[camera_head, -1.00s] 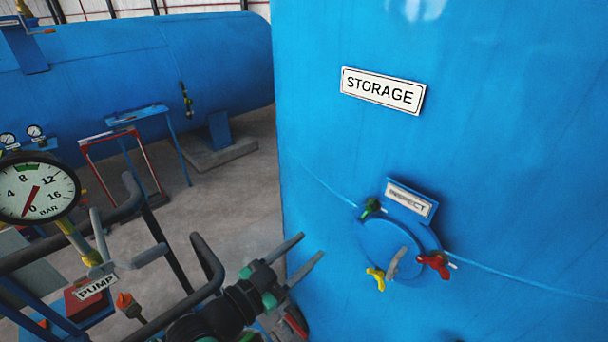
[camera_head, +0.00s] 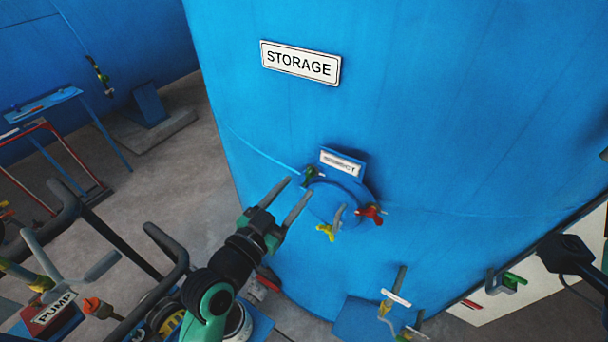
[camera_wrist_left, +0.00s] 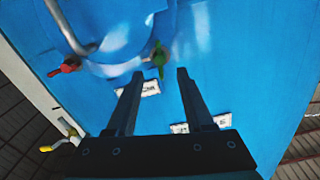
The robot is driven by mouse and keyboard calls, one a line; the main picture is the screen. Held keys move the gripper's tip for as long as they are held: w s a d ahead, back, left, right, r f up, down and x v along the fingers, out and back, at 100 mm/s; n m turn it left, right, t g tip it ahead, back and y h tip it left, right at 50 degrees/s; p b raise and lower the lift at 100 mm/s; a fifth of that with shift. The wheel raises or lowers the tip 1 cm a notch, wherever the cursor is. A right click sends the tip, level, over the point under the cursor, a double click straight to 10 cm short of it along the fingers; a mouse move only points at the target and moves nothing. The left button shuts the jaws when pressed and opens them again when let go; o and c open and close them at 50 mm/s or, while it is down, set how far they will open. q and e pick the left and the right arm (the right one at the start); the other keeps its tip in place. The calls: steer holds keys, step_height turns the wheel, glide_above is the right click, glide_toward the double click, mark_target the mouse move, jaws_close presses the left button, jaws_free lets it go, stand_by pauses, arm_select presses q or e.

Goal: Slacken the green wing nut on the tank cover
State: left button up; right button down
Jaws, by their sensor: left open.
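The green wing nut (camera_head: 313,174) sits at the upper left edge of the round blue tank cover (camera_head: 322,207), on the blue storage tank. A red wing nut (camera_head: 370,213) is at the cover's right and a yellow one (camera_head: 326,231) at its lower edge. My left gripper (camera_head: 297,187) is open and empty, its fingers pointing up toward the green nut. In the left wrist view the green nut (camera_wrist_left: 159,57) shows just beyond and between the two fingertips (camera_wrist_left: 160,74), with no contact visible. The red nut (camera_wrist_left: 68,66) is off to the left there.
A grey handle (camera_head: 338,214) stands out from the cover, and a tilted label plate (camera_head: 343,163) is above it. A STORAGE sign (camera_head: 300,63) is higher on the tank. Pipe rails (camera_head: 165,265) and the PUMP valve (camera_head: 56,305) lie at lower left. A pipe with tags (camera_head: 393,295) is at lower right.

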mark_target(310, 173)
arm_select(q)
steer(key=shift+x, duration=2.3)
jaws_close()
